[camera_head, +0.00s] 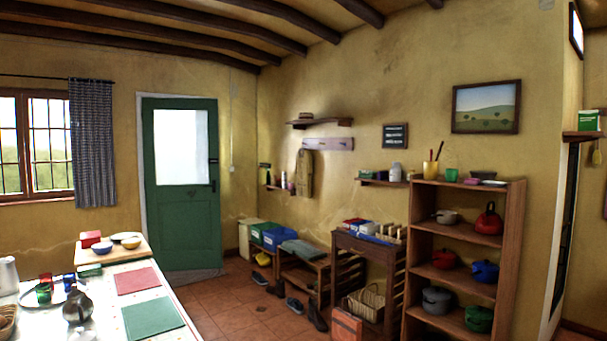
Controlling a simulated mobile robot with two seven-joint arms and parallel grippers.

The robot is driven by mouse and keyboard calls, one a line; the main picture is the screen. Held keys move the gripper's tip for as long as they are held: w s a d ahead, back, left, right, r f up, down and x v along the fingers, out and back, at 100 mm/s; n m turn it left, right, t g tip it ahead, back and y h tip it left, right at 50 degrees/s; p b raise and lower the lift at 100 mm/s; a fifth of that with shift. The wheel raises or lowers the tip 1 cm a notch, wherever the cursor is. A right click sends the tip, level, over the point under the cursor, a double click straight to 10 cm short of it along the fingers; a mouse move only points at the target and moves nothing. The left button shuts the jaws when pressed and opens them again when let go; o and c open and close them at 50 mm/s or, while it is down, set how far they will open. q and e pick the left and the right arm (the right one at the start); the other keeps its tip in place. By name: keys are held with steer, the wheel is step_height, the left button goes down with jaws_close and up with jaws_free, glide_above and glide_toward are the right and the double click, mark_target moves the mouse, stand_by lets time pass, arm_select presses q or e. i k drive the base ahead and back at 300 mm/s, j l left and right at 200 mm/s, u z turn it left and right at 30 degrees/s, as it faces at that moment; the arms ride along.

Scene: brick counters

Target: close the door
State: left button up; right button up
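A green door (183,220) with a pale glazed upper pane (181,147) stands upright in the back wall, left of the room's corner. Its dark handle (207,184) is on the right side. A white frame (142,165) shows along its left edge and top. I cannot tell from this view whether the door is fully shut or slightly ajar. Neither of my grippers is in view.
A table (196,326) with dishes and mats fills the lower left. Low shoe racks (303,277) and a wooden shelf (517,240) line the right wall. Tiled floor (235,305) is clear between them, with shoes (294,305) near the racks.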

mark_target(184, 221)
steer(key=z, duration=0.6)
steer(key=i+z, duration=0.25)
steer(key=i, duration=1.5)
steer(key=i+u, duration=0.35)
steer(key=i, duration=0.3)
steer(key=i+l+u, duration=0.2)
steer(key=i+u, duration=0.2)
steer(key=i, duration=0.2)
steer(key=i+j+u, duration=0.1)
steer(key=i+u, duration=0.4)
steer(key=i+l+u, duration=0.15)
steer(key=i+u, duration=0.6)
steer(key=i, duration=0.5)
steer(key=i+u, duration=0.25)
steer(key=i, duration=0.45)
steer(key=i+u, duration=0.3)
steer(key=i, duration=0.35)
steer(key=i+l+u, duration=0.2)
steer(key=i+u, duration=0.15)
steer(key=i, duration=0.25)
